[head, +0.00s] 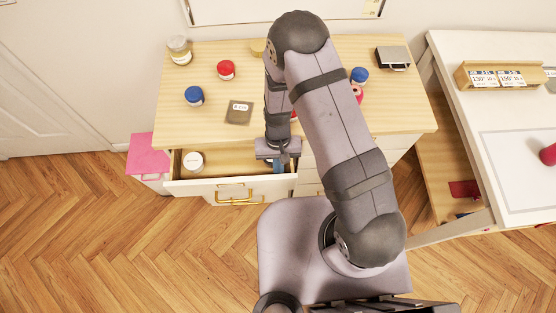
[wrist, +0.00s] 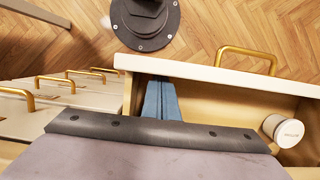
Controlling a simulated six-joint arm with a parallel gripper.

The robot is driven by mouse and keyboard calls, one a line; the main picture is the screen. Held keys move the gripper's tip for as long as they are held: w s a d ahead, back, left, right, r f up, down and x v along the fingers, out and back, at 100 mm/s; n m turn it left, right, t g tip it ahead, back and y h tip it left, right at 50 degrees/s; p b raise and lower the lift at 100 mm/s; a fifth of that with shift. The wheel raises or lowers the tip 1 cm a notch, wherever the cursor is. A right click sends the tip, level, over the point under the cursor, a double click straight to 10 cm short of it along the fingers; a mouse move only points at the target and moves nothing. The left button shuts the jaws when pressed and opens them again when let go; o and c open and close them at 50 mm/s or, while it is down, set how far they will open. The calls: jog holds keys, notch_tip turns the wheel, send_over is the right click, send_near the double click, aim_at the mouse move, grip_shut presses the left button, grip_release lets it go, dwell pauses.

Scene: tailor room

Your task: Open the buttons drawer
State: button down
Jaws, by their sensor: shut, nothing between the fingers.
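A drawer (head: 228,187) under the wooden tabletop stands pulled out, with a yellow handle (head: 240,200) on its white front. The label on that front is too small to read, so I cannot tell its name. A white-lidded jar (head: 193,161) lies inside at the left. In the wrist view the drawer's front panel (wrist: 205,76), its handle (wrist: 246,58) and the jar (wrist: 283,130) show. My gripper (head: 279,167) is shut and empty at the drawer's right end. Its blue fingers (wrist: 161,98) point down inside, close behind the front panel; contact is unclear.
Jars with red (head: 226,68) and blue (head: 194,94) lids and a labelled dark square (head: 239,112) are on the tabletop (head: 210,130). Shut drawers with yellow handles (wrist: 52,85) lie beside the open one. A pink box (head: 148,155) stands left; a white table (head: 490,100) stands right.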

jog(key=s+b, duration=0.3)
jog(key=s, duration=0.6)
jog(key=shift+b, duration=0.4)
jog(key=shift+s+r, duration=0.1)
jog(key=shift+r, duration=0.05)
jog(key=p+v, duration=0.9)
jog(key=p, duration=0.2)
jog(key=shift+r, duration=0.4)
